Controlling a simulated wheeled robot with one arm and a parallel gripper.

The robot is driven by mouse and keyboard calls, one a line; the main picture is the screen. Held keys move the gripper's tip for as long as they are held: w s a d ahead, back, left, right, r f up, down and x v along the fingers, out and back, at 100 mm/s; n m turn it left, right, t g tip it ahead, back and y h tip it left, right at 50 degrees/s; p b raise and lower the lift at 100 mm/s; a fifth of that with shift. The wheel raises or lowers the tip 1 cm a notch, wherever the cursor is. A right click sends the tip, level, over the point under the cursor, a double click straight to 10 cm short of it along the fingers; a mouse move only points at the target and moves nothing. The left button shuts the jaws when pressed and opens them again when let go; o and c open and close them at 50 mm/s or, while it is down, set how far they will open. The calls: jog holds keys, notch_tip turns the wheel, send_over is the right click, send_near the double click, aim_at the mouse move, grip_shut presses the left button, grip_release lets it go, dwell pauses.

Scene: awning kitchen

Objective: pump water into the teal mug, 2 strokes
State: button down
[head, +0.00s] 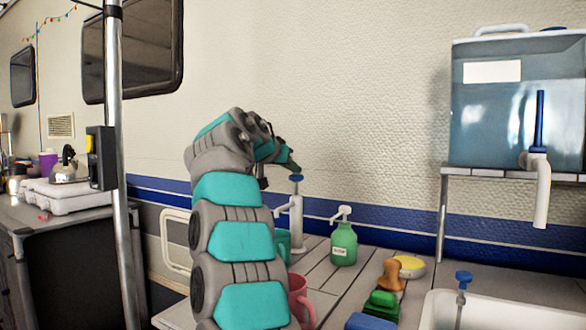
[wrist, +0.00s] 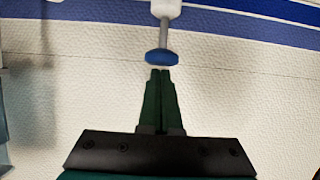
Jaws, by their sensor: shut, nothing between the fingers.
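The white hand pump (head: 296,217) stands on the counter with a blue knob (head: 296,178) on top. In the wrist view the blue knob (wrist: 162,57) sits on a grey stem, just past my fingertips.
A pink mug (head: 299,300) is partly behind my arm. A water tank (head: 510,110) stands on a shelf; an awning pole (head: 117,160) is at left.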

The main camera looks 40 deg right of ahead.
aim_at(292, 179)
notch_tip(292, 179, down, 4)
jog(key=b, duration=0.3)
jog(key=shift+r, duration=0.7)
notch_tip(292, 179, up, 4)
jog(key=shift+w+f+p, duration=0.1)
jog(key=shift+p, duration=1)
jog(key=v, duration=0.9)
jog(key=shift+s+a+b, duration=0.15)
jog(key=shift+s+b, duration=0.05)
jog(key=shift+b, duration=0.2)
